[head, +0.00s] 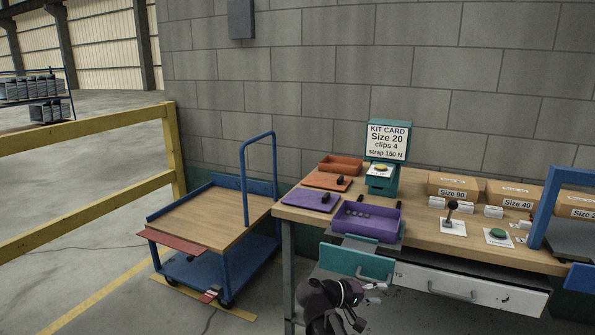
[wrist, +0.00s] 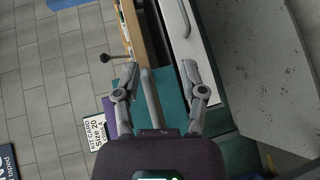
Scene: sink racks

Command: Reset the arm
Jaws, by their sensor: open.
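My gripper (head: 368,302) is in front of and below the teal drawer front (head: 355,262) in the head view. In the wrist view its two fingers (wrist: 162,70) are spread apart with nothing clamped between them. A grey bar handle (wrist: 151,97) on the teal drawer front (wrist: 172,92) shows between the fingers, closer to the left one. Whether a finger touches the handle, I cannot tell.
The wooden bench (head: 420,237) holds a purple bin (head: 366,220), orange and purple trays, a kit card (head: 387,140), a lever (head: 452,210), a green button (head: 498,233) and cardboard boxes (head: 453,187). A blue cart (head: 210,222) stands left.

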